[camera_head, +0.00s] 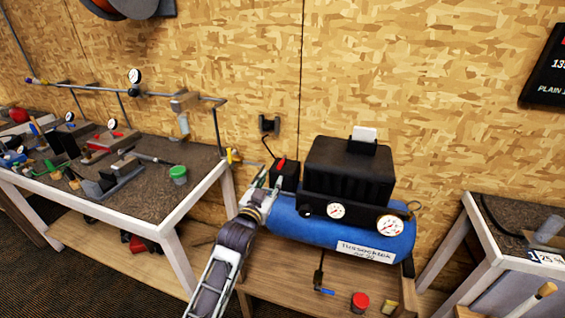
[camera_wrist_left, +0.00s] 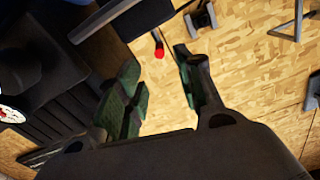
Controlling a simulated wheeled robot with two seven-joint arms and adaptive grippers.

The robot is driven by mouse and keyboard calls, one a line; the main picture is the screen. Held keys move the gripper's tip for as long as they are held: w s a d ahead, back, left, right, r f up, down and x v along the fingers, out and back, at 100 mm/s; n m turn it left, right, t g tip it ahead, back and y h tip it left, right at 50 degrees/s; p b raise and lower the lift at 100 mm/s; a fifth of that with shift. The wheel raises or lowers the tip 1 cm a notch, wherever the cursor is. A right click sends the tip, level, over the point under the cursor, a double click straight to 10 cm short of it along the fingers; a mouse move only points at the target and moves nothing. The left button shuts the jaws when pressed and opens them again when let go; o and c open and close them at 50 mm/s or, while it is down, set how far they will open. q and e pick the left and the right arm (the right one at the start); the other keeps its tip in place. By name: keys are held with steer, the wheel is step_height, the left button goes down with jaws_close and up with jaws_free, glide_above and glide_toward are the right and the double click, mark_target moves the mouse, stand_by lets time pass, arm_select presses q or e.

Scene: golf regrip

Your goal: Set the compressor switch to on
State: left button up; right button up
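The compressor has a blue tank (camera_head: 315,231) with a black motor housing (camera_head: 348,172) on top. At its left end is a small black switch box (camera_head: 286,178) with a red-tipped lever (camera_head: 282,164). My left gripper (camera_head: 268,180) is at the box's left front, its fingers partly covering the box. In the left wrist view the gripper (camera_wrist_left: 158,70) is open, with green-padded fingers apart and nothing between the pads. The red lever tip (camera_wrist_left: 158,51) shows in the gap, near the fingertips; I cannot tell if they touch. My right gripper is not in view.
Two gauges (camera_head: 389,225) are on the compressor's front. A red-lidded jar (camera_head: 360,301) and a blue-handled tool (camera_head: 324,291) are in front. A workbench (camera_head: 150,205) with tools and a green jar (camera_head: 178,175) stands left. The chipboard wall (camera_head: 230,70) is close behind.

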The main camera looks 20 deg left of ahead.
mark_target(283, 161)
arm_select(q)
steer(key=w, duration=0.2)
steer(key=shift+w, duration=0.3)
steer(key=shift+w+d, duration=0.1)
steer(key=shift+w, duration=3)
steer(key=shift+w+d+p, duration=0.1)
steer(key=shift+w+p, duration=0.2)
steer(key=shift+w, duration=1.85)
steer(key=c, duration=0.7)
jaws_close()
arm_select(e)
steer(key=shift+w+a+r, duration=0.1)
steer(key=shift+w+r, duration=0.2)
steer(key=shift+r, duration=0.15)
